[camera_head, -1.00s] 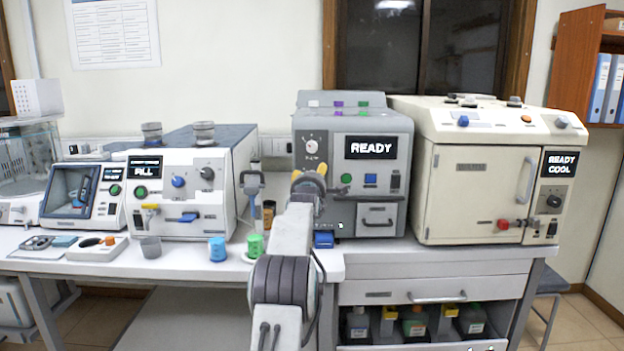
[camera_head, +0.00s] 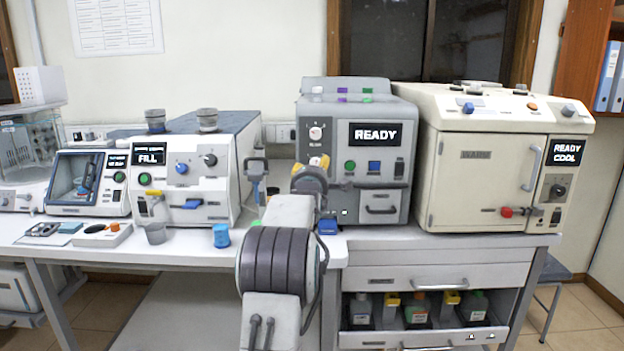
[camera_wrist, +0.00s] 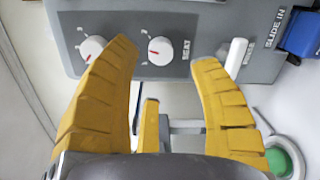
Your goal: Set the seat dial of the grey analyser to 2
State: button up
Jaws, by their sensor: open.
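The grey analyser (camera_head: 352,180) stands in the middle of the bench, its screen reading READY. In the wrist view its panel (camera_wrist: 240,25) is turned sideways. The seat dial (camera_wrist: 161,50) is a white round knob with a red mark toward picture left, beside the word SEAT. A second white knob (camera_wrist: 95,47) is left of it; it shows as the upper dial (camera_head: 316,132) in the head view. My gripper (camera_wrist: 165,58) is open, its yellow fingers spread either side of the seat dial, with nothing visibly held. In the head view my gripper (camera_head: 310,172) is in front of the panel's left side.
A white lever (camera_wrist: 236,55) is close to the right finger. A blue part (camera_head: 327,226) sits at the analyser's foot. A white machine (camera_head: 190,180) stands left, a cream oven (camera_head: 480,185) right. A blue cup (camera_head: 221,236) is on the bench.

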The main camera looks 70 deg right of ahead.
jog(key=shift+v, duration=3)
jog(key=shift+f, duration=0.1)
